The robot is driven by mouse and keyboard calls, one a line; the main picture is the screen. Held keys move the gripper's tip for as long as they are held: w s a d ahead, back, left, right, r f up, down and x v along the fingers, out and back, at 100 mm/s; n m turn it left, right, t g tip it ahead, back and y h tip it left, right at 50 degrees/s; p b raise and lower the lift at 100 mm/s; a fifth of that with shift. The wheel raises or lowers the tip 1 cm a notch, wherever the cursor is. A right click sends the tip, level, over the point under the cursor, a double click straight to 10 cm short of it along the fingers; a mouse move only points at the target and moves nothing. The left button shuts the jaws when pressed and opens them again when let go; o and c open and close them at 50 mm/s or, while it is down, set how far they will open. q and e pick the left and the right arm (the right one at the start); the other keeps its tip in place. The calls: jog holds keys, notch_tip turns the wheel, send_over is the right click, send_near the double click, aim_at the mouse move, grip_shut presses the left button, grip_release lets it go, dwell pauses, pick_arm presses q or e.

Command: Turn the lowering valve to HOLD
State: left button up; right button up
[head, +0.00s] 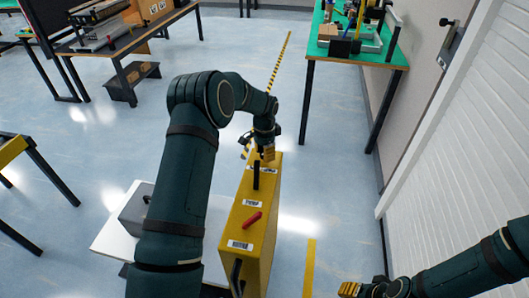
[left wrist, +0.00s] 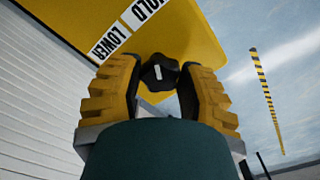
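In the left wrist view a dark valve knob (left wrist: 160,72) with a short white mark sits between the fingertips of this gripper (left wrist: 160,82). It nearly fills the gap; I cannot tell whether the pads press it. The LOWER label (left wrist: 112,42) and HOLD label (left wrist: 147,10) are beside the knob on the yellow face. My right gripper (head: 362,289) is low at the frame edge, partly cut off.
A green-topped table (head: 338,58) with equipment stands at the back right. A bench with a mini conveyor (head: 105,37) stands at the back left. A white ribbed wall (head: 455,150) is on the right. A white surface with a grey box (head: 137,210) lies left of the cabinet. Blue floor is clear between.

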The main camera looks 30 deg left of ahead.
pick_arm(q)
jog(key=o, duration=0.3)
jog(key=shift+o, duration=0.2)
jog(key=shift+r, duration=0.1)
notch_tip(320, 180, up, 12)
dwell(0.7)
